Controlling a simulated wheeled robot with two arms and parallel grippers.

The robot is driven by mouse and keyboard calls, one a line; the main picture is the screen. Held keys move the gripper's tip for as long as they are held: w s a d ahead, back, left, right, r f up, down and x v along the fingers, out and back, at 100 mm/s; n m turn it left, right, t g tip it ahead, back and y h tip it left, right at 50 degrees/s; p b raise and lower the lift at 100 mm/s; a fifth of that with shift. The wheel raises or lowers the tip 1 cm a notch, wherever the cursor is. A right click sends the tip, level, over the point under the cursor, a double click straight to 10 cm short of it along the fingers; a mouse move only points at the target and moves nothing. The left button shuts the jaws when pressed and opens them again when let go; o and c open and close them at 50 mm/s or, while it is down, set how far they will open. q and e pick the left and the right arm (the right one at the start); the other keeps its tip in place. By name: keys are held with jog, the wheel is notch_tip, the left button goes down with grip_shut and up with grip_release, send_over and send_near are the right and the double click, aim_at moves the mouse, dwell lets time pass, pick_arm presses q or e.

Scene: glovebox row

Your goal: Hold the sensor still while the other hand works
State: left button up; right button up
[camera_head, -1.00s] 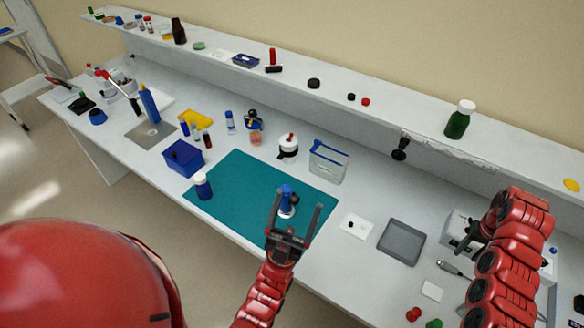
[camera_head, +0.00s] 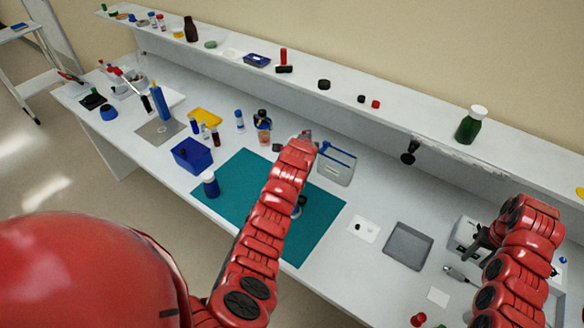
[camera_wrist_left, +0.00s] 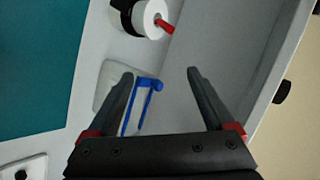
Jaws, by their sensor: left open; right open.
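I cannot tell for sure which object is the sensor.
The raised shelf (camera_head: 345,92) runs along the back.

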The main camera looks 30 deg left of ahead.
pick_arm(q)
jog(key=s+r+m+g+h, duration=0.1)
jog(key=s+g, duration=0.2)
jog(key=s, duration=0.2)
jog(key=s+r+m+g+h, duration=0.1)
jog(key=s+g, duration=0.2)
jog(key=s, duration=0.1)
jog(key=s+d+r+g, duration=0.1)
jog(key=s+g, duration=0.3)
jog(key=s, duration=0.1)
jog(key=shift+s+r+m+h, duration=0.25)
jog(key=shift+s+m+h, duration=0.1)
jog(key=shift+m+h, duration=0.05)
jog(key=shift+s+f, duration=0.15)
jog(key=shift+f, duration=0.05)
notch_tip(320, 180, down, 2)
jog(key=shift+f, duration=0.25)
jog(key=shift+a+f+g, duration=0.1)
jog(key=shift+f+g, duration=0.2)
jog(key=shift+f, duration=1.1)
notch_tip(320, 180, down, 12)
jog(key=shift+r, duration=0.25)
